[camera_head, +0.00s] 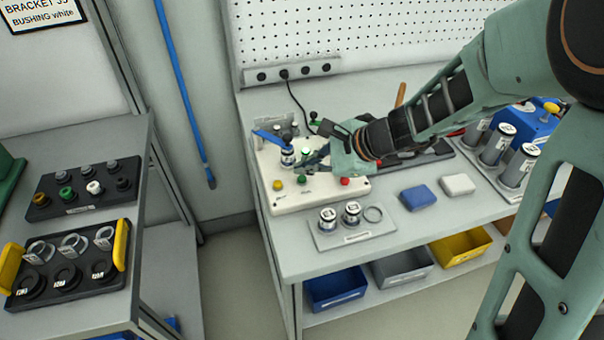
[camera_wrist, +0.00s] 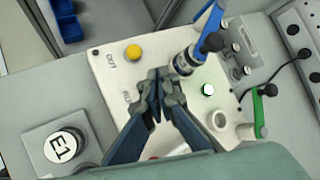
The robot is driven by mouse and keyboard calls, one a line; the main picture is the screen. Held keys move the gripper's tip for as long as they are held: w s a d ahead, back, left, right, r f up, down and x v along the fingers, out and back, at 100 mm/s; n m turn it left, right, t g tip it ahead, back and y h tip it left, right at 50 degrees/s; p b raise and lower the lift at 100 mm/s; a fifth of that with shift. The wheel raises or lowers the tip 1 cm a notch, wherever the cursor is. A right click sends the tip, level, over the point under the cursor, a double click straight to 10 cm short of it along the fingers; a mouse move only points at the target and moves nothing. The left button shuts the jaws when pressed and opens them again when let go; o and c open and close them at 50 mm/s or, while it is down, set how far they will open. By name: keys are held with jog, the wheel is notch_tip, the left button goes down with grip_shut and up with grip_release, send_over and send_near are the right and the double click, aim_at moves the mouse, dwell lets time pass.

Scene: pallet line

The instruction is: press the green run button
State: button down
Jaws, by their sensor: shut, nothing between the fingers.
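A cream control panel (camera_head: 318,196) stands on the bench. In the head view a small green button (camera_head: 301,180) sits on its front part, between a yellow button (camera_head: 277,185) and a red button (camera_head: 345,181). My gripper (camera_head: 306,164) is shut and empty, low over the panel close behind the green button; I cannot tell whether it touches anything. In the wrist view my gripper (camera_wrist: 160,76) hides the green button beside a partly covered label. The yellow button (camera_wrist: 133,52) shows there beyond the fingers.
A clamp fixture with a blue handle (camera_head: 268,137) holds a cylinder behind my fingers. A green-rimmed bright lamp (camera_wrist: 208,90) is near it. A plate with metal parts (camera_head: 350,234) lies in front of the panel. Blue (camera_head: 416,197) and white (camera_head: 457,185) blocks lie right.

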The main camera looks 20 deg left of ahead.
aim_at(305, 179)
dwell(0.3)
notch_tip(305, 179, up, 5)
jog(key=p, duration=0.4)
dwell(0.5)
